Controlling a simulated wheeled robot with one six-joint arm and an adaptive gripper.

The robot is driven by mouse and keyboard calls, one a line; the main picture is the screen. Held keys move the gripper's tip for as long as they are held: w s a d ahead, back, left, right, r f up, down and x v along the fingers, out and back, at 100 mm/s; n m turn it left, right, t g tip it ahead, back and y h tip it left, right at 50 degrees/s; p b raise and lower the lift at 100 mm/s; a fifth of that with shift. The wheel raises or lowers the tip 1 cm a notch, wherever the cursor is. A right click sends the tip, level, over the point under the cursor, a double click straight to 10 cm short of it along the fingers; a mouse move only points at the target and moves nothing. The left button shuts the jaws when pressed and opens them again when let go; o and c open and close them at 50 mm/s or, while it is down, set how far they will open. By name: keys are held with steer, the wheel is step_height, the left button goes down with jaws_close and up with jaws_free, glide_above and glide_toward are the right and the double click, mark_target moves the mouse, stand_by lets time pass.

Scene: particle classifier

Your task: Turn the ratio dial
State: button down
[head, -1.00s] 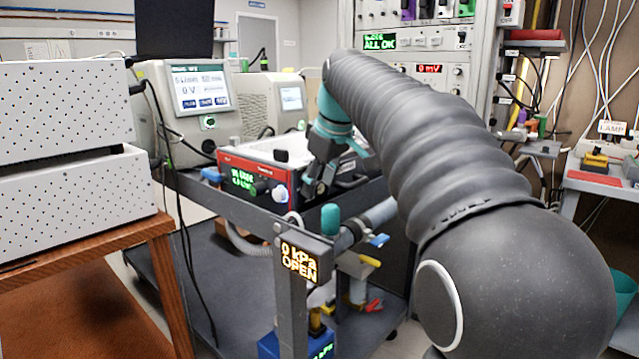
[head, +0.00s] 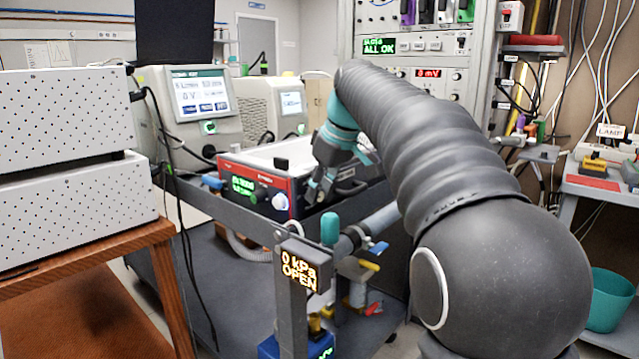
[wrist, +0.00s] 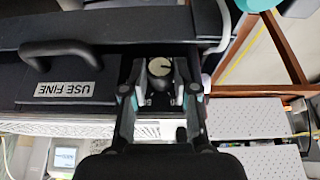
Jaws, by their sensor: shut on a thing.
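The ratio dial (wrist: 161,70) shows in the wrist view as a round pale knob with a dark pointer mark, on a black panel. My gripper (wrist: 161,92) has one finger on each side of it and is shut on it. In the head view my gripper (head: 316,193) is at the right end of the red-fronted instrument (head: 228,167), and the dial is hidden there.
A black handle (wrist: 62,48) and a "USE FINE" label (wrist: 68,89) are beside the dial. The cart has a grey rail and a post with a "0 kPa OPEN" display (head: 300,270). White perforated boxes (head: 65,120) stand on a wooden table at left.

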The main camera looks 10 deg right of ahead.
steer(key=g+y, duration=0.2)
steer(key=m+y, duration=0.1)
steer(key=y, duration=0.1)
steer(key=shift+w+d+f+g+p, duration=0.15)
steer(key=shift+w+d+g+p, duration=0.15)
steer(key=shift+d+g+p, duration=0.1)
steer(key=g+y, duration=0.1)
steer(key=y, duration=0.1)
steer(key=m+g+y, duration=0.1)
steer(key=y, duration=0.1)
steer(key=shift+w+d+f, duration=0.1)
steer(key=shift+d+f, duration=0.05)
steer(key=shift+g, duration=0.3)
steer(key=c, duration=0.9)
jaws_free()
